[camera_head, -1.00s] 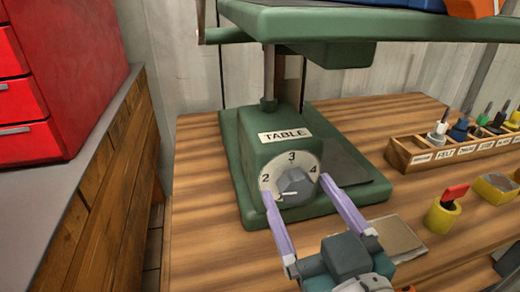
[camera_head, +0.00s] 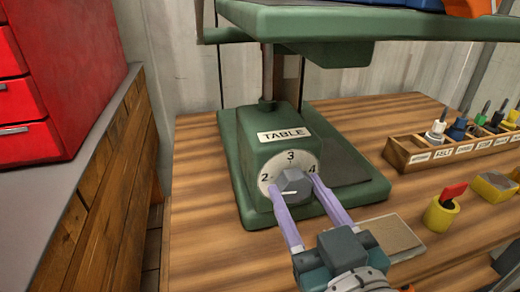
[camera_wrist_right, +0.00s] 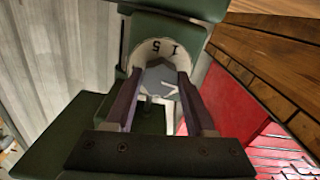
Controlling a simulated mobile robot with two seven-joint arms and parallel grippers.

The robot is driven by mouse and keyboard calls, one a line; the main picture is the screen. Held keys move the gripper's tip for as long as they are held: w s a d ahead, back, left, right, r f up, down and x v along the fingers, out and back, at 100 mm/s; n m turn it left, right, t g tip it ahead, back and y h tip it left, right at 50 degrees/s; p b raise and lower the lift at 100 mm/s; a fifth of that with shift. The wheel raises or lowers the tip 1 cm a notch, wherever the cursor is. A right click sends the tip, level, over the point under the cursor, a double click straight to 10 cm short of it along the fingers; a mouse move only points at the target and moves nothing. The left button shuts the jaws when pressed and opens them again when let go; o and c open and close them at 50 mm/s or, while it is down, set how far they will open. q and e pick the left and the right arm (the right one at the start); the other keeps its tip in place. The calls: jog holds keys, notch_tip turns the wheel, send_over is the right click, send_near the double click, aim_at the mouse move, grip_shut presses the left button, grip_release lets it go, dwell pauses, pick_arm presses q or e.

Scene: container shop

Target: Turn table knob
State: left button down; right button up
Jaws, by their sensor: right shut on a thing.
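The table knob (camera_head: 293,186) is a grey faceted knob with a white mark, on a round pale dial (camera_head: 271,168). The dial is on the front of a green base labelled TABLE (camera_head: 285,134). The numbers 2, 3 and 4 show in the head view; 1 and 5 show in the wrist view. The white mark points toward the lower left in the head view. My right gripper (camera_head: 296,184) is shut on the knob, with one purple finger on each side. The knob also shows between the fingers in the right wrist view (camera_wrist_right: 160,80). My left gripper is not in view.
A green plate (camera_head: 390,22) overhangs the base on a column. On the wooden bench to the right are a wooden rack (camera_head: 400,158) of bottles, a yellow cup (camera_head: 440,216) and a flat tan block (camera_head: 391,237). A red drawer cabinet (camera_head: 60,80) stands at left.

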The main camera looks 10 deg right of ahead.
grip_shut()
jog(key=shift+m, duration=0.3)
jog(key=m, duration=0.2)
jog(key=shift+m, duration=0.3)
jog(key=m, duration=0.9)
jog(key=shift+m, duration=0.4)
jog(key=shift+a+m+b, duration=0.1)
jog(key=shift+m+b, duration=0.35)
jog(key=shift+m, duration=1.55)
jog(key=o, duration=1.2)
grip_release()
